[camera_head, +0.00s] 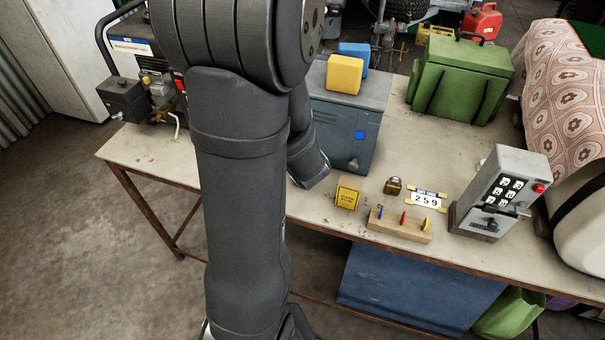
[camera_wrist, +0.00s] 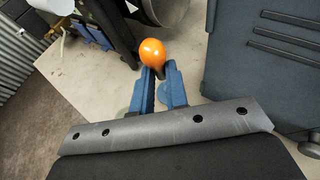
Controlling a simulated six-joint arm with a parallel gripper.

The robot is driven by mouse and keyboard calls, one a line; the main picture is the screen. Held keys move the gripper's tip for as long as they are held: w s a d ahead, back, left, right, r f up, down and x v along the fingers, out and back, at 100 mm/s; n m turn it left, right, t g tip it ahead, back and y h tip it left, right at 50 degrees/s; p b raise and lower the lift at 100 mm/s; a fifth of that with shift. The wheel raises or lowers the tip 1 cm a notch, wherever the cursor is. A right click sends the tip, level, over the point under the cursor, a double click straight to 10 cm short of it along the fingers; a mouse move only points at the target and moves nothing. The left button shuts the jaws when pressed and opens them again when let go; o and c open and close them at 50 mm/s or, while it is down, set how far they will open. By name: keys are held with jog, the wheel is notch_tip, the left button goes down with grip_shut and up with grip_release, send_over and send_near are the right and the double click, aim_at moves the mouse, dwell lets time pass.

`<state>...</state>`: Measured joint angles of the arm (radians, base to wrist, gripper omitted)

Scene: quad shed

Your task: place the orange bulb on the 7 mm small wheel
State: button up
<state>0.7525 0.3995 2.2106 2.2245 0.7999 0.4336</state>
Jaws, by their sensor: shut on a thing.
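An orange bulb (camera_wrist: 152,51) sits at the tips of my gripper (camera_wrist: 157,72) in the wrist view, its rounded end outward. The two blue fingers are shut on its narrow lower part, which they partly hide. The bulb is held above the bench top, near dark machinery. In the head view my own arm hides the bulb and the gripper's fingers. I cannot make out a 7 mm small wheel in either view; it may be hidden behind my arm or too small to tell.
A blue-grey metal box (camera_wrist: 268,65) stands right of the gripper. A generator-like machine (camera_head: 150,75) is at the bench's left end. Bare bench (camera_head: 160,160) shows at left.

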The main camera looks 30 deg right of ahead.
jog(key=s+d+m+g+h, duration=0.15)
jog(key=s+d, duration=0.25)
jog(key=s, duration=0.5)
jog(key=s+d+m+h, duration=0.2)
jog(key=s+d+h, duration=0.15)
jog(key=s, duration=0.45)
jog(key=shift+y, duration=0.5)
jog(key=w+a+f, duration=0.1)
jog(key=w+f, duration=0.1)
jog(key=w, duration=0.1)
jog(key=w+a+f, duration=0.2)
jog(key=w, duration=0.2)
jog(key=w+a+f, duration=0.1)
jog(key=w+f, duration=0.1)
jog(key=w, duration=0.1)
jog(key=shift+w+a+f, duration=0.15)
jog(key=shift+w+f, duration=0.05)
jog(key=shift+f, duration=0.1)
jog(key=shift+f+m, duration=0.25)
jog(key=shift+f, duration=1.75)
grip_shut()
jog(key=shift+f, duration=0.1)
jog(key=shift+f, duration=0.15)
jog(key=o, duration=0.8)
grip_release()
jog(key=shift+r+t, duration=0.2)
jog(key=shift+t, duration=0.05)
